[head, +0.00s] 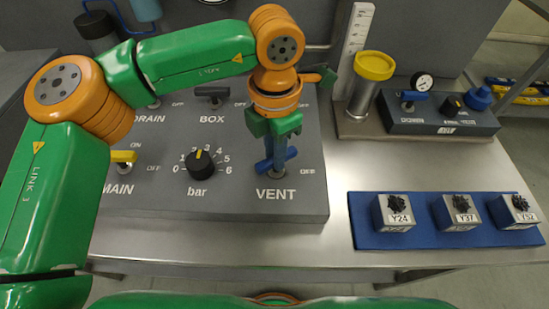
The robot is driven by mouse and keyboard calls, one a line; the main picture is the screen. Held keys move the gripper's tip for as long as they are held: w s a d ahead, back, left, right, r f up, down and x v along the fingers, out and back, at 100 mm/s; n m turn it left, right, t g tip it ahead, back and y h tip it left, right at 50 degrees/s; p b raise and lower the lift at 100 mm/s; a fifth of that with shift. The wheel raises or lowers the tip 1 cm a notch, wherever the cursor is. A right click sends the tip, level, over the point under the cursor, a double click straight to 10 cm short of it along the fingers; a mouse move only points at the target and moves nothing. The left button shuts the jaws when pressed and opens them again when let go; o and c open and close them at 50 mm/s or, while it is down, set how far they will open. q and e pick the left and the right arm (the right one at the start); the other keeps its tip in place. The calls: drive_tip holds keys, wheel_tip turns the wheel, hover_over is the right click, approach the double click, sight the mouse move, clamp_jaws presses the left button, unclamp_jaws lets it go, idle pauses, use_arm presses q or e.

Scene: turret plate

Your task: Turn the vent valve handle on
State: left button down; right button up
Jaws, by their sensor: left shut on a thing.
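The vent valve has a blue handle (289,155) above the VENT label on the dark grey panel (240,203). The handle lies tilted, its right end higher in the picture than its left end. An OFF label shows to its right; the ON label is not visible behind my arm. My left gripper (276,150) comes down from above and is shut on the blue handle, covering its middle. My right gripper is not in view.
A yellow MAIN handle (123,156) and a black bar knob (200,163) sit left on the panel. A dark BOX handle (211,92) lies behind. A blue tray (420,240) with labelled blocks and a gauge box (440,118) stand right. Bare metal table lies between.

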use_arm(q)
drive_tip(key=n+b, duration=0.3)
drive_tip(key=n, duration=0.2)
drive_tip(key=shift+f+n, duration=0.15)
drive_tip(key=shift+n, duration=0.15)
drive_tip(key=n+b, duration=0.1)
drive_tip(key=n, duration=0.2)
drive_tip(key=shift+d+b, duration=0.1)
drive_tip(key=shift+b, duration=0.3)
drive_tip(key=shift+s+n+b, duration=0.1)
drive_tip(key=shift+n+b, duration=0.3)
drive_tip(key=shift+n, duration=0.8)
drive_tip(key=c, duration=0.8)
unclamp_jaws()
drive_tip(key=shift+o, duration=0.2)
wheel_tip(320, 180, up, 8)
drive_tip(key=shift+d+f+p, duration=0.1)
drive_tip(key=shift+f+p, duration=0.15)
drive_tip(key=shift+p, duration=0.45)
